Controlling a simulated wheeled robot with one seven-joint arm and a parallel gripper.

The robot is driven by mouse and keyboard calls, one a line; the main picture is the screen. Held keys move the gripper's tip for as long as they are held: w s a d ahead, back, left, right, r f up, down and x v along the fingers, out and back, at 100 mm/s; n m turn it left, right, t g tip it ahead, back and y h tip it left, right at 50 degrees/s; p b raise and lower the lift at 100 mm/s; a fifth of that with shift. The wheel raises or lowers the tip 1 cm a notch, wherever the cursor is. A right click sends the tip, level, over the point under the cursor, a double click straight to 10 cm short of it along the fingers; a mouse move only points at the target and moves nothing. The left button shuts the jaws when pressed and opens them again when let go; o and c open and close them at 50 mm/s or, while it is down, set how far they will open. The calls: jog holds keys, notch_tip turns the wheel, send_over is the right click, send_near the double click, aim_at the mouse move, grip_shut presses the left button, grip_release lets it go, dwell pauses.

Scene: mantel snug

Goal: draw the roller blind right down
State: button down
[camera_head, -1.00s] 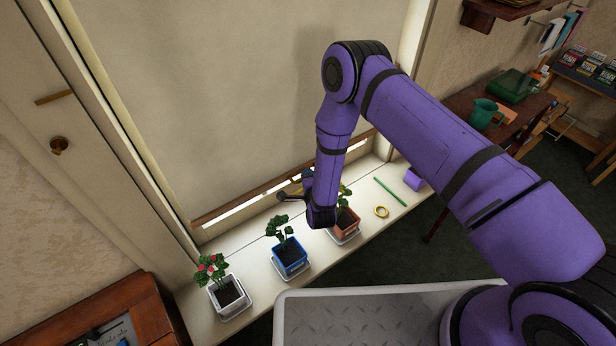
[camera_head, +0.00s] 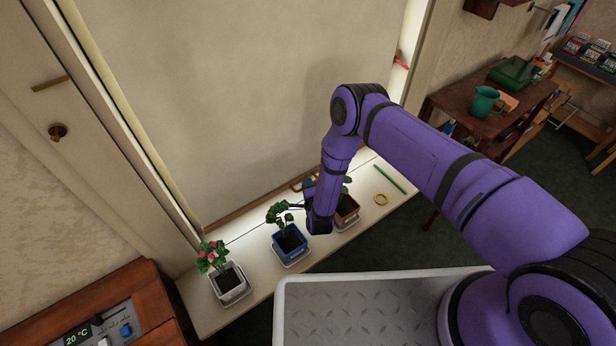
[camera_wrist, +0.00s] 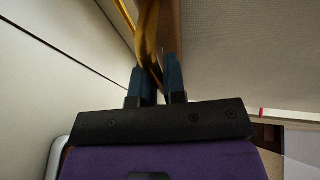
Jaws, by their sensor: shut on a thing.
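The roller blind (camera_head: 240,90) is a large beige sheet that covers most of the window. Its brown wooden bottom bar (camera_head: 235,214) is low, close to the white window sill (camera_head: 258,262); I cannot tell whether it touches. My gripper (camera_head: 304,190) is at the bar, behind the middle plants, partly hidden by my wrist. In the wrist view my blue fingers (camera_wrist: 156,78) are shut on a curved brass pull (camera_wrist: 148,38) beside the wooden bar (camera_wrist: 172,30).
On the sill stand a flowering plant in a white pot (camera_head: 228,278), a plant in a blue pot (camera_head: 290,243) and one in a terracotta pot (camera_head: 346,210), close to my wrist. A yellow ring (camera_head: 380,199) and green stick (camera_head: 389,179) lie farther right.

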jog(key=shift+f, duration=1.05)
jog(key=shift+s, duration=0.1)
jog(key=c, duration=1.2)
grip_release()
jog(key=shift+f, duration=0.2)
jog(key=shift+r, duration=0.1)
